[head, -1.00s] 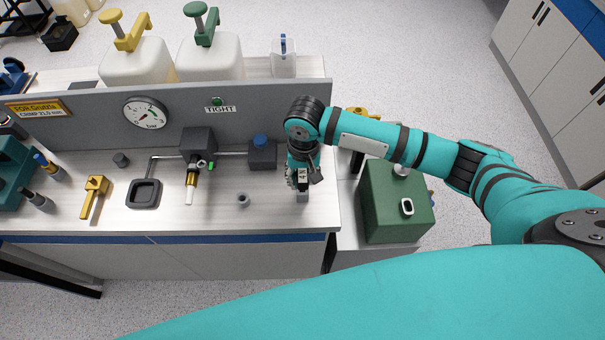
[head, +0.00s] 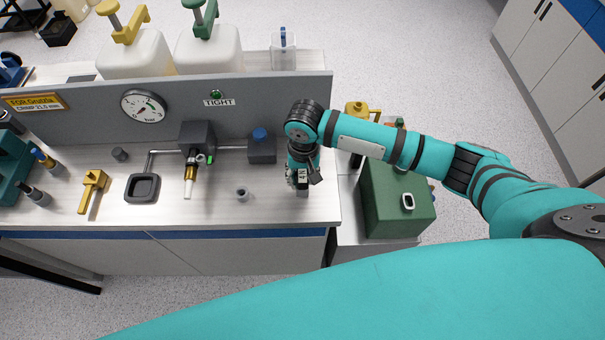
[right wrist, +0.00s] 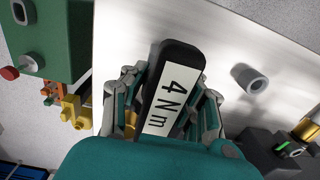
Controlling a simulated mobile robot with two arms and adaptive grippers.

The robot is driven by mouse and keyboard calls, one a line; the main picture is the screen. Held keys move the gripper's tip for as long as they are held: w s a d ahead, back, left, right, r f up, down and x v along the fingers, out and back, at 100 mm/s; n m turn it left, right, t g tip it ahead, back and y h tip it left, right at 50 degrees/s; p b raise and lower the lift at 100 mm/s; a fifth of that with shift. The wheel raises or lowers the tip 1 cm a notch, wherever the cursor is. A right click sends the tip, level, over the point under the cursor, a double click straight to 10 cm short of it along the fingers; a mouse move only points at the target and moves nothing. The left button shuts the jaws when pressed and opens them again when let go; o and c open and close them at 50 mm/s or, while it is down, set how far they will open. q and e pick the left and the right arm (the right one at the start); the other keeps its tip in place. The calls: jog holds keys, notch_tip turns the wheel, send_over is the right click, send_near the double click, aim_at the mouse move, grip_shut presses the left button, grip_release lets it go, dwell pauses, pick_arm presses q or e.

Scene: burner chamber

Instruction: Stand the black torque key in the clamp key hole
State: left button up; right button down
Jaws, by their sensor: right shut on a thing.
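The black torque key (right wrist: 180,53) has a white label reading "4 Nm". My right gripper (right wrist: 164,108) is shut on it, with a finger on each side. In the head view my right gripper (head: 301,180) is at the right end of the bench, and the key's label (head: 302,174) shows beneath the wrist. A short grey cylinder with a dark opening (head: 242,194) stands on the bench to the left of the gripper; it also shows in the right wrist view (right wrist: 250,79). I cannot tell which opening is the clamp key hole. My left gripper is out of view.
A black block (head: 197,137) with a brass and white nozzle and a green light stands left, beside a blue-knobbed block (head: 262,146). A grey panel (head: 100,105) runs behind. A green box (head: 398,205) stands beyond the bench's right edge.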

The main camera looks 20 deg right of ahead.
jog(key=shift+f, duration=0.5)
jog(key=c, duration=0.9)
grip_release()
jog(key=shift+c, duration=0.2)
notch_tip(320, 180, up, 12)
jog(key=shift+d+r, duration=0.1)
jog(key=shift+s, duration=0.1)
